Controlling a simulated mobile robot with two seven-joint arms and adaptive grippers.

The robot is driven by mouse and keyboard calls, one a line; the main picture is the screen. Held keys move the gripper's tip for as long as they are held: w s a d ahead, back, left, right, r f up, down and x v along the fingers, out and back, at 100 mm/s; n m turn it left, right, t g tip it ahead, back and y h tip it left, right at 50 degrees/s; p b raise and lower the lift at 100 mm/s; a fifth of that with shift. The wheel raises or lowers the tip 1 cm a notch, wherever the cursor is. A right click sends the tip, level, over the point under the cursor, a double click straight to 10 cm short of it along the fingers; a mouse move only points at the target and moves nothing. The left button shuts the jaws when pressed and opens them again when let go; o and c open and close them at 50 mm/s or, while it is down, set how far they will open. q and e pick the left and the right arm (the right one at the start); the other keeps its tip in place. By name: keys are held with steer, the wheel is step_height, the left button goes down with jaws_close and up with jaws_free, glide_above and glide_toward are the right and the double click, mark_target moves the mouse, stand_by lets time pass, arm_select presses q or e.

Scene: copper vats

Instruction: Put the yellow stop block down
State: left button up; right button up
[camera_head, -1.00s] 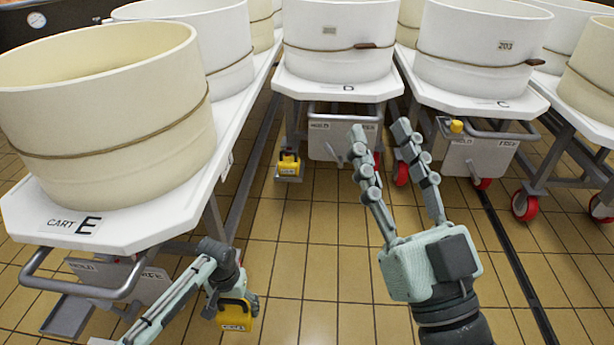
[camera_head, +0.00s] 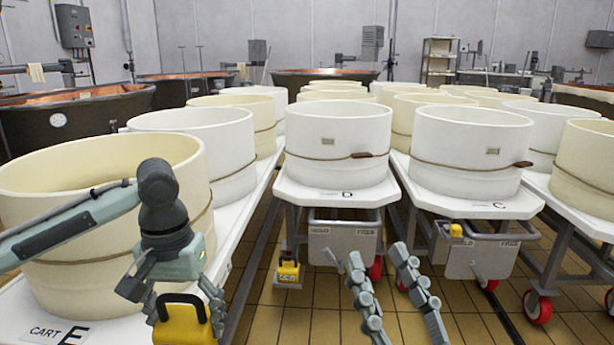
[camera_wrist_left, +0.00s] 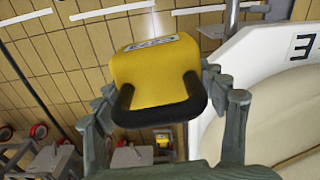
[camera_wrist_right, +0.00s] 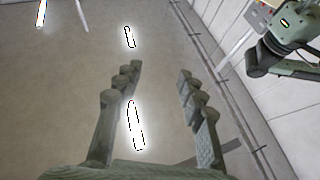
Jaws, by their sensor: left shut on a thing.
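A yellow stop block (camera_head: 184,322) with a black handle is held in my left gripper (camera_head: 184,302), in front of cart E at the lower left of the head view. In the left wrist view the yellow block (camera_wrist_left: 155,68) sits between the fingers of my left gripper (camera_wrist_left: 165,105), its black handle toward the palm and its label facing away. My right gripper (camera_head: 385,270) is open and empty, fingers pointing up, in front of carts D and C. The right wrist view shows nothing between the fingers (camera_wrist_right: 160,85).
Cart E (camera_head: 30,325) carries a cream vat (camera_head: 90,240) close by my left arm. Cart D (camera_head: 335,193) has another yellow block (camera_head: 288,272) at its lower left. Cart C (camera_head: 470,203) carries a white vat and a small yellow piece (camera_head: 456,230). Tiled floor (camera_head: 300,320) shows between the carts.

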mark_target(189, 314)
arm_select(q)
steer(key=r+p, duration=0.2)
steer(key=p, duration=0.1)
steer(key=shift+w+d+r, duration=0.15)
steer(key=shift+d+r, duration=0.05)
steer(key=shift+r, duration=0.15)
step_height(189, 314, up, 3)
steer(key=p, duration=0.4)
steer(key=shift+f, duration=0.1)
arm_select(e)
steer(key=w+d+f+g+h, duration=0.25)
steer(key=f+g, duration=0.25)
steer(key=f, duration=0.6)
steer(key=w+d+f+g+h, duration=0.25)
steer(key=d+f+g, duration=0.2)
steer(key=f, duration=0.75)
arm_select(q)
steer(key=shift+r+p, duration=0.9)
steer(key=shift+p, duration=0.25)
steer(key=r+p, duration=0.2)
steer(key=shift+p, duration=0.35)
steer(key=shift+f, duration=0.15)
arm_select(e)
steer(key=s+d+f+m+g+h, duration=0.1)
steer(key=s+d+f+g+h, duration=0.3)
steer(key=s+d+f+g, duration=0.6)
steer(key=s+d+f, duration=0.1)
steer(key=s+f, duration=0.3)
steer(key=shift+s+d+m, duration=0.25)
steer(key=shift+s+m, duration=0.15)
